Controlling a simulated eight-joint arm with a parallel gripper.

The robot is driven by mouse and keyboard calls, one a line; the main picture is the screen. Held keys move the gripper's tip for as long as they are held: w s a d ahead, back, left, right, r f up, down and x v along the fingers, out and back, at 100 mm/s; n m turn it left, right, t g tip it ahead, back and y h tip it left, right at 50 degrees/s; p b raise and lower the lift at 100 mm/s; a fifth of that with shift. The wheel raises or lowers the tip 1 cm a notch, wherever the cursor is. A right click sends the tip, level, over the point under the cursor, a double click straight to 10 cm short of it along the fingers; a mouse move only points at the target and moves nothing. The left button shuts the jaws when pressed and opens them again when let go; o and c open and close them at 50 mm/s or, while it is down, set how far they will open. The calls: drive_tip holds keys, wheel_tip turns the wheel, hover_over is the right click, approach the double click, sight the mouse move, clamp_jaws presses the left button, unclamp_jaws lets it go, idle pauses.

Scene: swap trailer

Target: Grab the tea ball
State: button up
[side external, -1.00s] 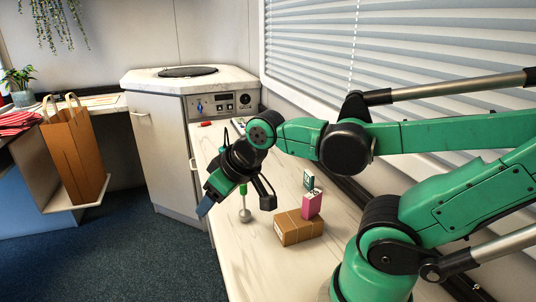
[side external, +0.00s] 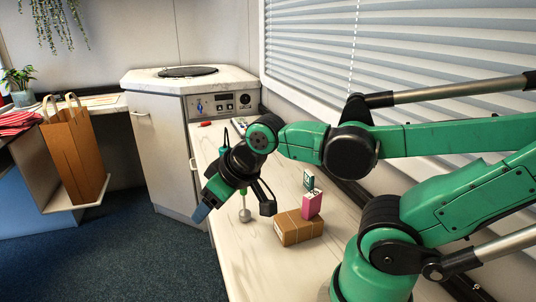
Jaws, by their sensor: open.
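The tea ball (side external: 245,214) appears to be the small silvery ball with a thin upright stem and a green upper part, on the pale counter. My gripper (side external: 203,212) points down and to the left, its blue-grey tip beside the tea ball on the left in the picture. The gripper is open and does not hold the tea ball. The wrist partly covers the top of the tea ball. From this angle I cannot tell the distance in depth between them.
A brown cardboard box (side external: 298,228) stands right of the tea ball, with a pink box (side external: 312,205) at it. A small dark teal-and-white box (side external: 309,180) is behind. A red item (side external: 204,124) lies at the counter's far end. The counter (side external: 250,265) is clear in front.

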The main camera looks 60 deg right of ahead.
drive_tip(key=m, duration=0.2)
drive_tip(key=m+y, duration=0.7)
drive_tip(key=m, duration=1.3)
hover_over(244, 202)
drive_tip(key=a, duration=0.1)
wheel_tip(244, 202, down, 3)
drive_tip(key=s+d+f+m+t+y, duration=0.2)
drive_tip(key=s+d+m, duration=0.1)
drive_tip(key=d+m, duration=0.2)
drive_tip(key=shift+y, duration=0.3)
drive_tip(key=shift+x, duration=2.6)
drive_tip(key=shift+a+r, duration=0.2)
clamp_jaws()
